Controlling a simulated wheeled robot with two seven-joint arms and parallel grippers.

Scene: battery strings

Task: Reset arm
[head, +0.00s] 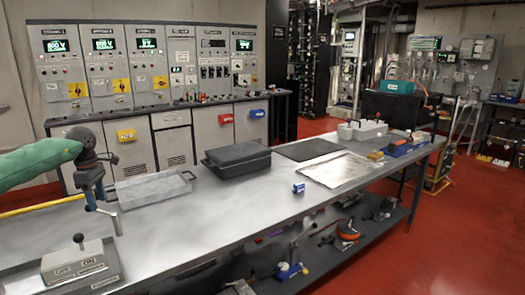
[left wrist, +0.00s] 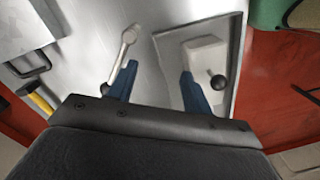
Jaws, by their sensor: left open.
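My left gripper (head: 96,196) comes in from the left on a green-sleeved arm, above the near left end of the metal workbench (head: 220,215). Its two blue fingers are apart in the left wrist view (left wrist: 158,88), with nothing clearly held between them. A metal lever or handle (left wrist: 127,42) shows beside the left finger there; I cannot tell whether they touch. A grey switch box (head: 75,264) with a black ball knob sits in a shallow tray below the gripper. The box also shows behind the right finger in the left wrist view (left wrist: 205,52). My right gripper is out of view.
An empty grey tray (head: 150,190) and a dark lidded case (head: 237,160) stand on the bench. A small blue item (head: 299,187) lies near its front edge. A black mat (head: 308,149) and silver sheet (head: 335,170) lie farther right. Control cabinets (head: 150,65) line the back; red floor is open right.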

